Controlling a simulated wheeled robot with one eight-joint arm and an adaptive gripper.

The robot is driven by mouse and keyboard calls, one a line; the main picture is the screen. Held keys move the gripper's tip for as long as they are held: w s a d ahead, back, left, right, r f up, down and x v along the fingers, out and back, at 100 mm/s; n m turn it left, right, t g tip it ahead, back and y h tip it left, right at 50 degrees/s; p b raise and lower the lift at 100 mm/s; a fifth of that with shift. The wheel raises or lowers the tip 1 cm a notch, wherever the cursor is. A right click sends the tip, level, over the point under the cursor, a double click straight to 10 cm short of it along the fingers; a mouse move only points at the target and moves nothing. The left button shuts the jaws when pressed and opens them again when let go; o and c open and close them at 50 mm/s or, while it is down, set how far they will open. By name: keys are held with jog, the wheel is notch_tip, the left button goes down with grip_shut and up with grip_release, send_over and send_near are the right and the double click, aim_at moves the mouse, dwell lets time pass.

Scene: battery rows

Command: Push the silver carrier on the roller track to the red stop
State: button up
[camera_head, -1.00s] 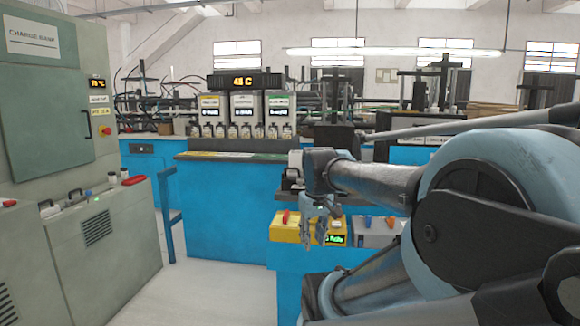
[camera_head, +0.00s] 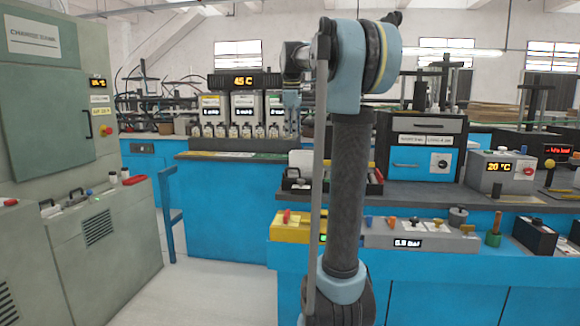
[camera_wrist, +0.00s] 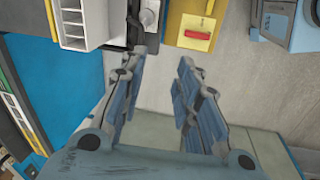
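I cannot make out the silver carrier, the roller track or the red stop for certain in either view. My gripper (camera_head: 291,98) hangs fingers-down beside the row of chargers in the head view, and my upright arm covers part of the bench behind it. In the wrist view my gripper (camera_wrist: 163,62) has its two blue fingers apart, with nothing between them. A dark strip with a small silver part (camera_wrist: 147,14) on it shows beyond the fingertips; I cannot tell whether that is the carrier.
A yellow box (camera_head: 290,232) with a red handle, also in the wrist view (camera_wrist: 196,18), sits on the front bench beside a grey pressure panel (camera_head: 385,238). A white divided holder (camera_wrist: 82,22) is near the left finger. A green-grey cabinet (camera_head: 52,95) stands left; floor is clear between.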

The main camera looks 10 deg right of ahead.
jog(key=w+r+n, duration=0.1)
jog(key=w+r, duration=0.1)
jog(key=w, duration=0.2)
jog(key=w+f, duration=0.1)
jog(key=f, duration=0.4)
jog(key=w+f, duration=0.1)
jog(key=f, duration=0.5)
jog(key=w+f, duration=0.1)
jog(key=f, duration=0.5)
jog(key=shift+d, duration=0.35)
